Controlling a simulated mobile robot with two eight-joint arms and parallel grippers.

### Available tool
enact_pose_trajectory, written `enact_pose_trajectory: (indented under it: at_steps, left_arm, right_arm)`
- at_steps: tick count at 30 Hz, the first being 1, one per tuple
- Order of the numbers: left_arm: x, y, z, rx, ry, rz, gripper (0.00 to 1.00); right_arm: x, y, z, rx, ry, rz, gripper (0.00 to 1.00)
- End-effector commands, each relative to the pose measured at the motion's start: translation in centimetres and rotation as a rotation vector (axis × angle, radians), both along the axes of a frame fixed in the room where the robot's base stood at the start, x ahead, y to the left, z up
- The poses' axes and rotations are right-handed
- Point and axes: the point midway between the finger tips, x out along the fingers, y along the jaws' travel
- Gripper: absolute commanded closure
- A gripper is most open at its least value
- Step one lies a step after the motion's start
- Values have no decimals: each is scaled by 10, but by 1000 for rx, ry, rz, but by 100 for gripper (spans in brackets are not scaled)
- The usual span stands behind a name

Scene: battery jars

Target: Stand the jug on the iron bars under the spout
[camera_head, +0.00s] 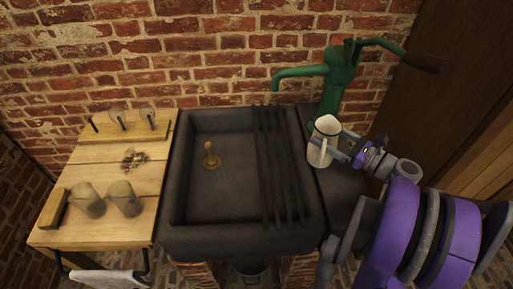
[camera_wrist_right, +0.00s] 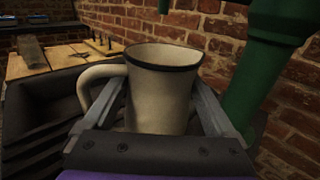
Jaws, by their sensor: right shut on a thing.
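The cream jug (camera_head: 323,143) with a dark rim is upright at the right edge of the sink. My right gripper (camera_head: 338,154) is shut on it from the right. In the right wrist view, the jug (camera_wrist_right: 162,90) sits between both fingers, its handle to the left. I cannot tell whether its base touches the ledge. The iron bars (camera_head: 279,165) lie side by side across the right part of the sink, left of the jug, with nothing on them. The green pump's spout (camera_head: 294,73) points left, above the bars' far end. My left gripper is not in view.
The dark stone sink (camera_head: 207,225) holds a wooden plug (camera_head: 211,155). The green pump (camera_head: 335,85) stands close behind the jug. A wooden table (camera_head: 95,232) at left carries glass jars (camera_head: 124,198) and a rack (camera_head: 125,130). A brick wall closes the back.

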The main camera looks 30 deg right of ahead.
Motion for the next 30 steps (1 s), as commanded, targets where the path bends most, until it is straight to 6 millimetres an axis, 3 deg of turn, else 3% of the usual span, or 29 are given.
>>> enact_pose_trajectory:
  at_steps: [4,7,21,25,30]
  left_arm:
    - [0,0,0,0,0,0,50]
    - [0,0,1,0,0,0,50]
    - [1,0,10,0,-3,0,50]
    - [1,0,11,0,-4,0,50]
    - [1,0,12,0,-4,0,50]
  right_arm:
    - [2,1,0,0,-1,0,90]
    - [15,5,1,2,-2,4,90]
    - [131,40,0,1,-1,5,90]
    - [152,45,0,2,-2,3,90]
    - [162,47,0,1,-1,0,90]
